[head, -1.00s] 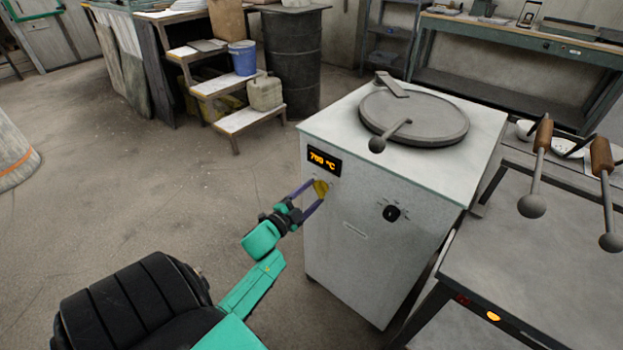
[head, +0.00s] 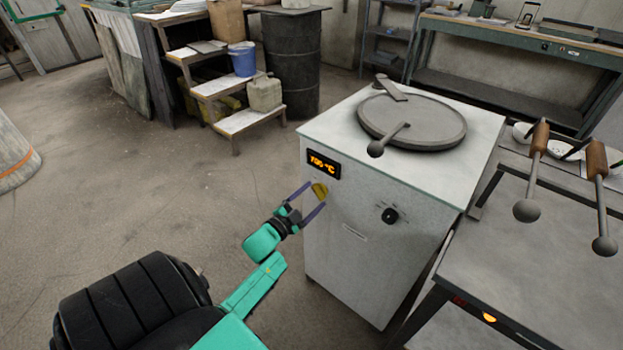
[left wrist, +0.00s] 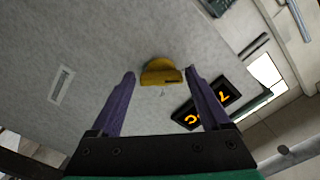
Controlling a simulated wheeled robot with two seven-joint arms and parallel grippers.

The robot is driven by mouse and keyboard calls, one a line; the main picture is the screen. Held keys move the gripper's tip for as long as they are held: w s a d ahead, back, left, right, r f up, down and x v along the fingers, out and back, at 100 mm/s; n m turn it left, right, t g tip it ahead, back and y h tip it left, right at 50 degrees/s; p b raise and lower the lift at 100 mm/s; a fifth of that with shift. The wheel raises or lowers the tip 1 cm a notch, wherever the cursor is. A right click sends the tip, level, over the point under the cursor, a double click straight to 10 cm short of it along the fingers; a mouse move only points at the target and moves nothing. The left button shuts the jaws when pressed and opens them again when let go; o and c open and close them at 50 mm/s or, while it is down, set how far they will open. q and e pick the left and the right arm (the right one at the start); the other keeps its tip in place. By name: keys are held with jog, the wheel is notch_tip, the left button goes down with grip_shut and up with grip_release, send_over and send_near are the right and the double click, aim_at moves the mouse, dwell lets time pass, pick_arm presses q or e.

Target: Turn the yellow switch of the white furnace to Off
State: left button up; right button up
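The white furnace (head: 375,250) stands right of centre in the head view, with a round grey lid on top. Its yellow switch (head: 320,191) is on the front face, just below the lit orange display (head: 323,164). My left gripper (head: 316,194) is open at the switch, one finger to each side. In the left wrist view the yellow switch (left wrist: 161,73) sits between the spread fingertips (left wrist: 161,78), with a gap on both sides. The switch's labels are too small to read. My right gripper is not in view.
A black knob (head: 390,215) is on the furnace front, right of the switch. A grey table (head: 545,265) stands close at the right, below two wooden-handled tools (head: 527,208). Steps (head: 240,118) and a dark barrel (head: 293,60) stand behind.

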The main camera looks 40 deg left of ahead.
pick_arm(q)
jog(key=shift+o, duration=0.6)
jog(key=s, duration=1.4)
jog(key=shift+s+d, duration=0.15)
jog(key=shift+s, duration=0.15)
jog(key=s+d+f+n+g+p, duration=0.2)
jog(key=f+g, duration=0.2)
jog(key=f, duration=0.5)
jog(key=s+d+f+n+g+p, duration=0.2)
jog(key=s+d+f+n+g, duration=0.1)
jog(key=f, duration=0.7)
jog(key=s+d+f+g+p, duration=0.1)
jog(key=s+d+f+g, duration=0.1)
jog(key=s, duration=0.4)
jog(key=s+d+f+g+p, duration=0.1)
jog(key=s+d+f+g, duration=0.2)
jog(key=s+f, duration=0.3)
jog(key=s+d+f+n+g+p, duration=0.1)
jog(key=s+d+f+g, duration=0.1)
jog(key=s+f+g, duration=0.3)
jog(key=shift+s+d, duration=0.4)
jog(key=shift+s, duration=0.7)
